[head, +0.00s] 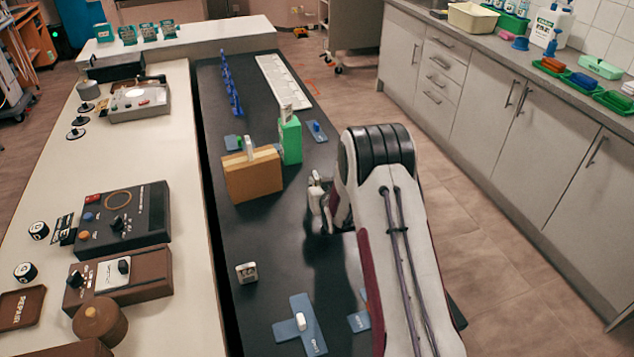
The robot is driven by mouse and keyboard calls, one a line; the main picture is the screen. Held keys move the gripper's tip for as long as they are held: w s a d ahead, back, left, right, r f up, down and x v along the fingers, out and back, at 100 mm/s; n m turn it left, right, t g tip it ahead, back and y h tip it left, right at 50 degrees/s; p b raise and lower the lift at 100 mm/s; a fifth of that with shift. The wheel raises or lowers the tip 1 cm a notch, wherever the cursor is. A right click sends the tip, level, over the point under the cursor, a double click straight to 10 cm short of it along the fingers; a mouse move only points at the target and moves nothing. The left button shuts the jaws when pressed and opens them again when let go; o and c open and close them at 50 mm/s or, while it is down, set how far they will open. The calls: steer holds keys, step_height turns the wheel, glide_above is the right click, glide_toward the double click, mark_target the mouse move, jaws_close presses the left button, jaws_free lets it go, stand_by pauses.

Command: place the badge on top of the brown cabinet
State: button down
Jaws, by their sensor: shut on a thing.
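The brown cabinet (252,178) is a tan-brown box standing on the dark bench top, left of my gripper. A small white upright piece shows at its top edge; I cannot tell whether it rests on the cabinet or stands behind it. My gripper (317,194) is to the right of the cabinet, apart from it, and is partly hidden by my own arm. It is shut on a small pale thing that I can hardly make out. I cannot tell from this view whether that is the badge.
A green box (291,141) stands close behind the cabinet's right side. Blue plates (301,322) and a small white block (246,272) lie nearer. A blue rack (231,85) and a pale strip (282,80) are farther back. Bench between cabinet and white block is clear.

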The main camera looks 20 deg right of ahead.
steer(key=c, duration=2.1)
jaws_free()
steer(key=shift+c, duration=0.2)
steer(key=shift+s, duration=0.15)
steer(key=shift+v, duration=1.05)
steer(key=shift+a+v, duration=0.25)
steer(key=shift+v, duration=2.45)
